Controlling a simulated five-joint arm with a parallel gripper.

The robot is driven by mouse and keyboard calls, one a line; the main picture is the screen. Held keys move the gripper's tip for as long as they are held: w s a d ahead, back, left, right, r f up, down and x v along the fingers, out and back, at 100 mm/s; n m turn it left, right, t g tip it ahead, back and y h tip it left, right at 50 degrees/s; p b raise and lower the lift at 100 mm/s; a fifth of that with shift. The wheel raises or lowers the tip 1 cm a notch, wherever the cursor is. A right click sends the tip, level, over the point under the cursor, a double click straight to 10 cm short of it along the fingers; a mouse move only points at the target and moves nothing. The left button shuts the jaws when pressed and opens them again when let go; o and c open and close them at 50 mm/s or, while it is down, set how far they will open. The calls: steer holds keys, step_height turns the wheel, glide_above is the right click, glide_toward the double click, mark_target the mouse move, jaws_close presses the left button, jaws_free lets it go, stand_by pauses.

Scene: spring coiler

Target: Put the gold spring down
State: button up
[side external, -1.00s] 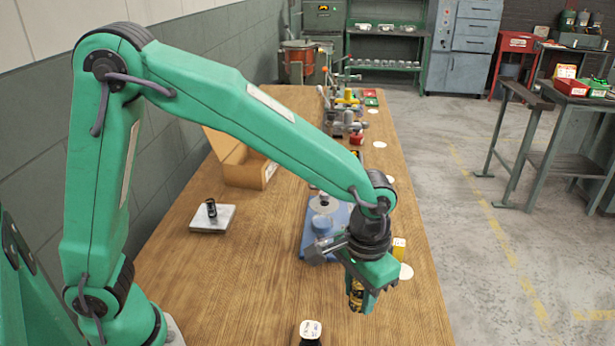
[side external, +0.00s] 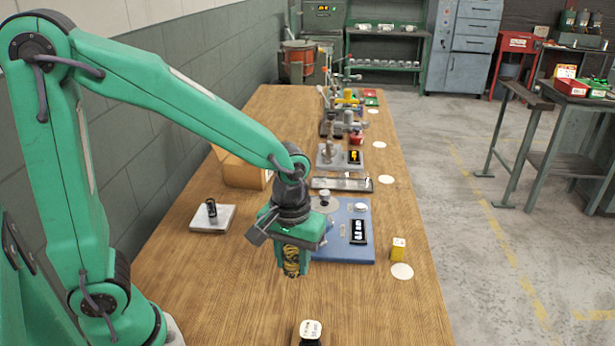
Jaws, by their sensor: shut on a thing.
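The gold spring (side external: 291,261) is a dark-and-gold coil, held upright between the jaws of my gripper (side external: 291,268). My gripper is shut on it and hangs over the wooden bench (side external: 225,300), in front of the left end of the blue base plate (side external: 345,250). The spring's lower end seems a little above the bench, though the exact gap is hard to tell. The jaws hide part of the spring.
A white plate with a black coil (side external: 212,209) lies to the left. A yellow block (side external: 398,249) and a white disc (side external: 402,271) are at the right edge. A white-topped dark item (side external: 310,331) stands at the front. An open cardboard box (side external: 240,172) is behind.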

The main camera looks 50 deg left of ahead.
steer(key=s+a+n, duration=0.2)
steer(key=a, duration=0.1)
glide_above(264, 267)
step_height(264, 267, down, 7)
steer(key=shift+f, duration=0.15)
stand_by(0.4)
steer(key=shift+f, duration=2)
steer(key=shift+f, duration=0.15)
steer(key=o, duration=1)
steer(key=shift+r, duration=0.2)
